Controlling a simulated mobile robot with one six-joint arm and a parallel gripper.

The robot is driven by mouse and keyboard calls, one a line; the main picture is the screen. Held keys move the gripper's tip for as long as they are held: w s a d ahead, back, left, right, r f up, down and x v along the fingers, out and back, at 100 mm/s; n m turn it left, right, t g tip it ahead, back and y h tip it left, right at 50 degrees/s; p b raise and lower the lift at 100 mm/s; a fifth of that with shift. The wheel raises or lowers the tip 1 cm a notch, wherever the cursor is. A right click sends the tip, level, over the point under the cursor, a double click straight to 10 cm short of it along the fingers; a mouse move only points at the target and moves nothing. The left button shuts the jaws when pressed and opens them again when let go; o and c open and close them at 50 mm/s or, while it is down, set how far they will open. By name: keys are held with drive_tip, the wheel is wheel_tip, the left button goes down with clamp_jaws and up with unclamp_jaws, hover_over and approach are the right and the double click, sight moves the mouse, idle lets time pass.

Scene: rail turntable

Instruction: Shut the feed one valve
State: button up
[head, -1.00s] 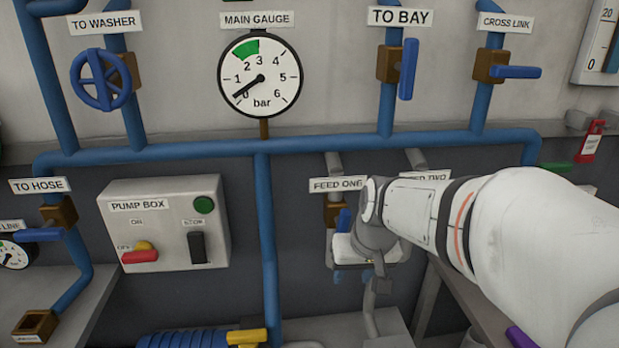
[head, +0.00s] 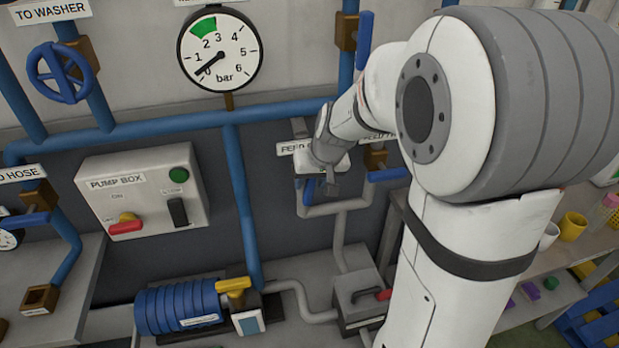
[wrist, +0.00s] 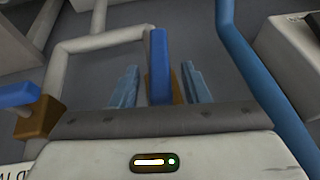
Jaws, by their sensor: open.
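The feed one valve has a blue lever (wrist: 160,65) on a brass body (wrist: 149,88), seen in the wrist view. My gripper (wrist: 159,72) is open, with one finger on each side of the lever and a visible gap on both sides. In the head view my gripper (head: 309,188) is at the feed one valve, just below its partly covered label (head: 288,148). There my gripper and wrist hide most of the valve.
The feed two valve (head: 388,174) is close on the right, its lever sideways; its lever (wrist: 18,95) shows at left in the wrist view. The pump box (head: 145,195) hangs to the left. A blue pump (head: 180,308) and a grey box with a red handle (head: 357,297) stand below.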

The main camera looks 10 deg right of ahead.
drive_tip(key=shift+x, duration=0.8)
drive_tip(key=shift+c, duration=0.3)
clamp_jaws()
